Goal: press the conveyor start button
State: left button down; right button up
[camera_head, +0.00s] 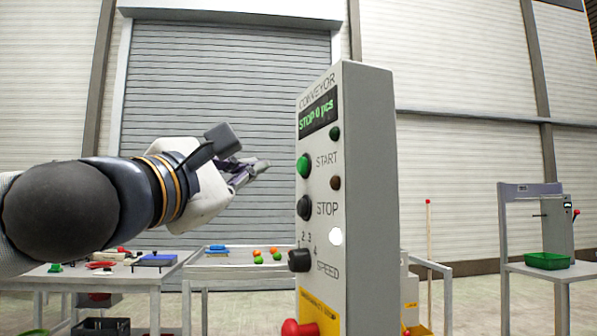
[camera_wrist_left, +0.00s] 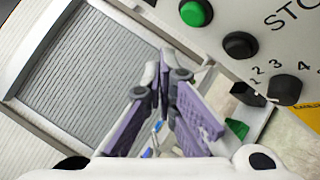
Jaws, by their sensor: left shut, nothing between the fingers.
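The green conveyor start button (camera_head: 304,166) is on the face of the grey control box (camera_head: 371,200), beside the word START. It also shows at the top of the left wrist view (camera_wrist_left: 196,13). The black stop button (camera_head: 304,207) is below it. The display at the top reads "STOP 0 pcs". My left gripper (camera_head: 262,166) is shut and empty. Its tips are left of the start button at about the same height, with a gap between them. In the left wrist view the closed fingers (camera_wrist_left: 164,60) point past the box's face. My right gripper is not in view.
A black speed knob (camera_head: 300,260) and a red button (camera_head: 298,328) are lower on the box. A table with tools (camera_head: 150,270) and a bench with colored balls (camera_head: 240,271) stand behind at left. A table with a green tray (camera_head: 547,261) stands at right.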

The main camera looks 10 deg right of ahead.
aim_at(302, 166)
pick_arm(q)
jog(key=shift+w+d, duration=0.2)
jog(key=shift+d, duration=0.55)
jog(key=shift+w+d, duration=0.15)
jog(key=shift+d, duration=0.55)
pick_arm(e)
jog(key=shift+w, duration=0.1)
pick_arm(q)
jog(key=shift+w+d, duration=0.1)
jog(key=shift+d, duration=0.35)
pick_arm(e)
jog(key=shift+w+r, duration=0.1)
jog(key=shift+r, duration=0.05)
pick_arm(q)
jog(key=shift+w+d+p, duration=0.1)
jog(key=shift+d+p, duration=0.2)
jog(key=shift+d, duration=0.1)
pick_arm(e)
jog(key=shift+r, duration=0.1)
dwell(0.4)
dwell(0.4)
pick_arm(q)
jog(key=shift+s+a, duration=0.25)
jog(key=shift+a, duration=0.55)
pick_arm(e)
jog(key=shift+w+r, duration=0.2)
